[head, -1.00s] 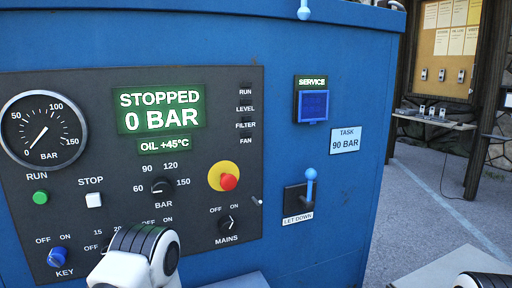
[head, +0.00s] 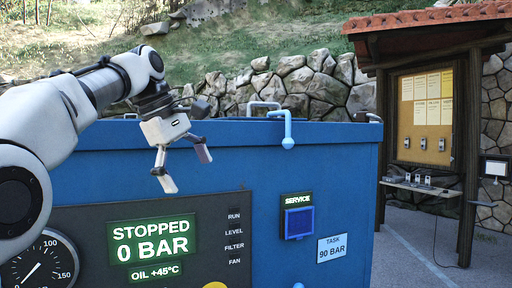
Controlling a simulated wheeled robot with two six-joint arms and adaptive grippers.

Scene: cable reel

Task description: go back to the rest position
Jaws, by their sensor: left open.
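My left gripper (head: 184,174) is in the head view at upper left, with its fingers spread and nothing between them. It hangs in front of the top edge of the blue machine cabinet (head: 345,200), above the dark control panel (head: 85,236). The panel's green display (head: 153,240) reads STOPPED, 0 BAR, with OIL +45°C below it. The pressure gauge (head: 38,262) is partly cut off at lower left, and my left arm covers part of it. My right gripper is not in view.

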